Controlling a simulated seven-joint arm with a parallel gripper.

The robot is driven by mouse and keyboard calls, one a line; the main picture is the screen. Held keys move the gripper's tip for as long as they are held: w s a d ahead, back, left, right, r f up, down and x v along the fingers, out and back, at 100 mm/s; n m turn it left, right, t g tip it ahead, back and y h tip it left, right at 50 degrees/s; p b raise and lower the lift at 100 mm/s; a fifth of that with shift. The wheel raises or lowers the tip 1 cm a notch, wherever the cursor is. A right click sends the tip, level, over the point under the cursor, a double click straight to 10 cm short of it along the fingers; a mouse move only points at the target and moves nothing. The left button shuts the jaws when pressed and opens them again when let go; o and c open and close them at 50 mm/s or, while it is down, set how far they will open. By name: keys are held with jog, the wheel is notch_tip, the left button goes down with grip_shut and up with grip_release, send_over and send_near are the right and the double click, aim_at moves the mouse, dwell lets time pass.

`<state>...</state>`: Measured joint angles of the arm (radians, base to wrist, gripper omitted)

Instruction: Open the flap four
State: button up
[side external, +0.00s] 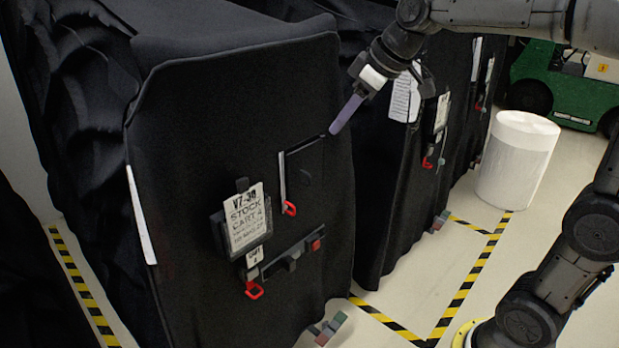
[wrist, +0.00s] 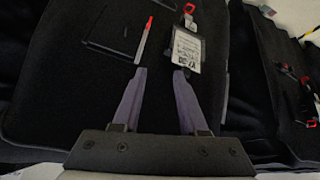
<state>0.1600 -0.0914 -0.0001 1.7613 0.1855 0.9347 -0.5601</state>
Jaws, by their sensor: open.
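The flap looks closed, lying flat on the cover. My gripper (side external: 335,130) is just off the flap's upper right corner; contact cannot be told. In the wrist view, the flap (wrist: 112,38) is beyond the left finger, and my gripper (wrist: 159,73) has two spread purple fingers with nothing between them.
A horizontal bar with red ends (side external: 290,259) and a second red loop (side external: 254,290) sit below the tag. More covered carts (side external: 385,170) stand close on the right. A white cylinder (side external: 518,158) and a green vehicle (side external: 560,85) stand farther back. Striped tape marks the floor.

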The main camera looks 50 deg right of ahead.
jog(key=w+d+f, duration=0.6)
jog(key=w, duration=0.4)
jog(key=m+g, duration=0.2)
send_near(310, 177)
jog(key=x, duration=1)
jog(key=shift+w+d+f, duration=0.15)
jog(key=shift+w+f, duration=0.05)
jog(key=shift+w, duration=0.05)
grip_shut()
